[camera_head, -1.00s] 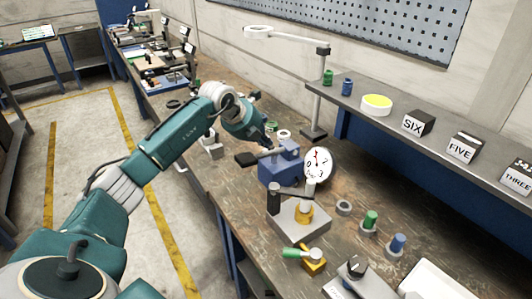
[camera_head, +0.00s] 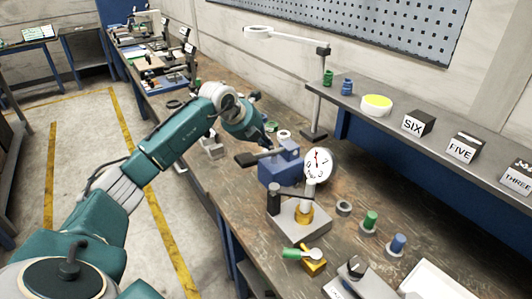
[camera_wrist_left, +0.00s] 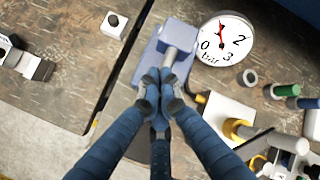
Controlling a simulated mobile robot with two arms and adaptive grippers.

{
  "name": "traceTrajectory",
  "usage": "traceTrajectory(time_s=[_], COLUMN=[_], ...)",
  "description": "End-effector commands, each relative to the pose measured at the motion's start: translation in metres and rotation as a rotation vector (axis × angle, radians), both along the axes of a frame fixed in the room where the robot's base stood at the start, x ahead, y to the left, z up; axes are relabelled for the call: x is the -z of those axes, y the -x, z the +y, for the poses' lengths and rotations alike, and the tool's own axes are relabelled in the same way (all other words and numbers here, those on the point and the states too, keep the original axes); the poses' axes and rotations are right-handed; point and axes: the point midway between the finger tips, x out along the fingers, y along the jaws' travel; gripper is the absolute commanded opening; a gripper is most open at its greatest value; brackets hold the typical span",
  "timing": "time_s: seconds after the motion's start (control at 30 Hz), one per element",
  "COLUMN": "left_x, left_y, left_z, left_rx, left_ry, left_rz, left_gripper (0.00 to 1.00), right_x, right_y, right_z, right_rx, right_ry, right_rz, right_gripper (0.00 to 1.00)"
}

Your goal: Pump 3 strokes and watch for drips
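A blue pump block (camera_head: 283,169) with a grey cylinder on top stands on the workbench. Its black lever grip (camera_head: 246,160) points left. A round white gauge (camera_head: 318,163) stands beside the block. In the left wrist view the gauge (camera_wrist_left: 222,40) is marked in bar, its dark red needle pointing roughly upward. My right gripper is out of view. No drips can be made out.
A grey plate (camera_head: 300,220) with a yellow fitting and a black post stands in front of the pump. Green (camera_head: 370,221) and blue (camera_head: 396,244) plugs stand to the right. A magnifier lamp post (camera_head: 316,95) rises behind. A shelf holds number blocks (camera_head: 417,123).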

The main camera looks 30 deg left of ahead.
Motion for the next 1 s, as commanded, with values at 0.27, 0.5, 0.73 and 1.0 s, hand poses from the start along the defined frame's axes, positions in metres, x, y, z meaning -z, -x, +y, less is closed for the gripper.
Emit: traceTrajectory(time_s=[0.27,0.5,0.73,1.0], left_x=[0.008,0.008,0.010,0.013], left_y=[0.001,0.001,0.002,0.002], left_z=[0.000,0.000,0.000,0.001], left_rx=[0.000,0.000,0.000,0.000], left_ry=[0.000,0.000,-0.001,0.000], left_rz=[0.000,0.000,0.001,0.001], left_gripper=[0.00,0.00,0.00,0.00], right_x=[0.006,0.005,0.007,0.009], right_y=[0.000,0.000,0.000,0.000], right_z=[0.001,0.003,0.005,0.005], right_rx=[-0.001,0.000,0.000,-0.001], right_ry=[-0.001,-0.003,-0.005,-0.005], right_rz=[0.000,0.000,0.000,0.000], right_gripper=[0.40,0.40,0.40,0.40])
